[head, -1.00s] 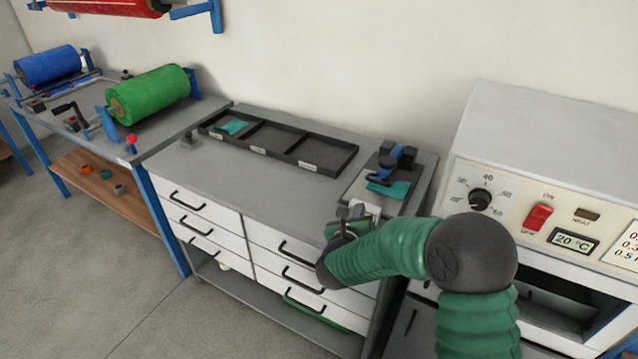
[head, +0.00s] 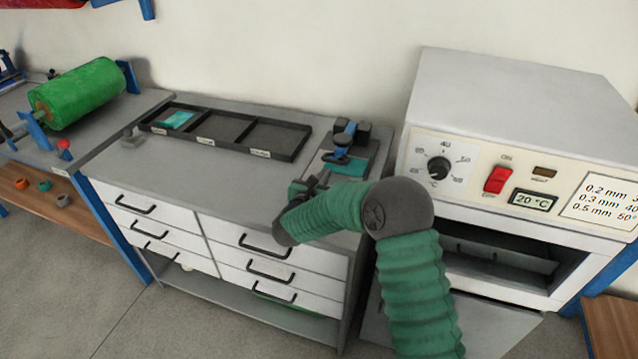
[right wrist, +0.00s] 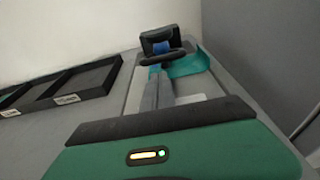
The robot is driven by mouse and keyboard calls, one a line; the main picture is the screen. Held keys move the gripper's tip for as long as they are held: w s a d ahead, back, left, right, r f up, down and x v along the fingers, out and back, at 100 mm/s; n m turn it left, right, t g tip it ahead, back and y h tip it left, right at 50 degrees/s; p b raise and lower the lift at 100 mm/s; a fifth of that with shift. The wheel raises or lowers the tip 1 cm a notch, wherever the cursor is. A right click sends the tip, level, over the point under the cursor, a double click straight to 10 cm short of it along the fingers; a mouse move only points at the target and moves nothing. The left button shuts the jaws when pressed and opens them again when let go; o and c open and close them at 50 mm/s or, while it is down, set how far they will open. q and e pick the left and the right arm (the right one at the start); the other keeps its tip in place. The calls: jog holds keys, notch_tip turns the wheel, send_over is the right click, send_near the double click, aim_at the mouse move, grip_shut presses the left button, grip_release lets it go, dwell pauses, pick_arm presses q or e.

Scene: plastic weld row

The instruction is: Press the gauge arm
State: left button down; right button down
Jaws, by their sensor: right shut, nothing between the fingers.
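The gauge (head: 345,137), a dark device with a blue part, stands on a light plate at the right end of the cabinet top. A teal sheet (head: 352,166) lies at it. In the right wrist view the gauge (right wrist: 160,42) is upright beyond my fingers, with the teal sheet (right wrist: 192,64) beside and behind them. My right gripper (head: 310,186) is shut and empty, low over the cabinet top in front of the gauge. Its fingers (right wrist: 157,82) point toward the gauge; I cannot tell whether they touch it. My left gripper is out of view.
A black divided tray (head: 225,132) with a teal piece in its left compartment lies left of the gauge. A white oven (head: 500,130) with a red switch stands close on the right. A green roll (head: 82,93) is on the left bench. The cabinet's middle top is clear.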

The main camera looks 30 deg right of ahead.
jog(key=shift+x, duration=1.75)
jog(key=shift+r, duration=0.1)
